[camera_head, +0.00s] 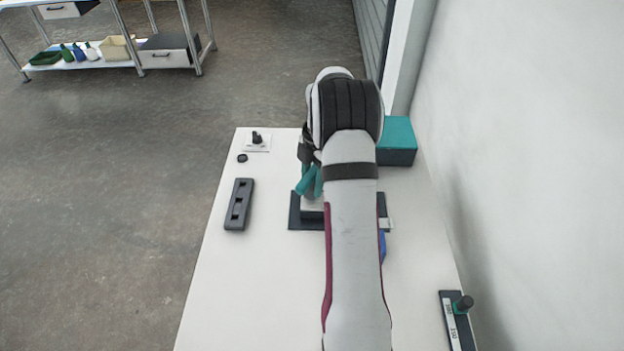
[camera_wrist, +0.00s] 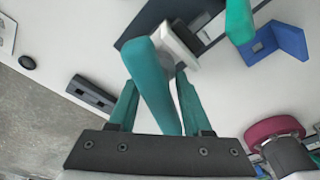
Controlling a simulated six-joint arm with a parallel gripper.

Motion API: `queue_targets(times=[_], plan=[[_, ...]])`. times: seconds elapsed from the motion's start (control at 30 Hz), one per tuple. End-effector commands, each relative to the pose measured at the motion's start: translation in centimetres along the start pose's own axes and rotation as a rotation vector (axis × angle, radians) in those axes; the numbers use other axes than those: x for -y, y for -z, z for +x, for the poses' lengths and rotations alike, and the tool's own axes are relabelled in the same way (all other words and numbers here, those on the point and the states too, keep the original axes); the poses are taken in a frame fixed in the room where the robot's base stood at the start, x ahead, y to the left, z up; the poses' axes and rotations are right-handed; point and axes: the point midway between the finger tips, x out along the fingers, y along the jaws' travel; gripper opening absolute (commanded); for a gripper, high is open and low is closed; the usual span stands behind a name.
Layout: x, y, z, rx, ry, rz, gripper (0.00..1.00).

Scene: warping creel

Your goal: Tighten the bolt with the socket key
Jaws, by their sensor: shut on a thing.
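My gripper (camera_wrist: 157,82) has its two teal fingers on either side of a teal bar (camera_wrist: 150,70), which looks like the socket key's handle. The bar runs tilted between the fingers, and its socket end cannot be made out. Just beyond it in the wrist view is a pale block (camera_wrist: 178,45) on a dark base plate (camera_wrist: 132,32). In the head view my arm covers most of this base plate (camera_head: 297,222), with teal parts (camera_head: 306,184) showing at its left. I cannot make out the bolt there; it may be hidden.
A white square with a black upright piece (camera_head: 257,138), a black ring (camera_head: 242,158) and a dark slotted block (camera_head: 238,205) lie left. A teal-topped box (camera_head: 397,142) stands behind right. A blue bracket (camera_wrist: 277,42) is beside the plate. A wall bounds the right.

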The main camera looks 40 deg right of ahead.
Motion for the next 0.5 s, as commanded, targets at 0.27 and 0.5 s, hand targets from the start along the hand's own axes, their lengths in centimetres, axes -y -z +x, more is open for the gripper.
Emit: queue_targets(times=[0.27, 0.5], plan=[[0.01, -0.09, 0.86, 0.0, 0.0, 0.0, 0.0], [0.01, -0.1, 0.93, 0.0, 0.0, 0.0, 0.0]])
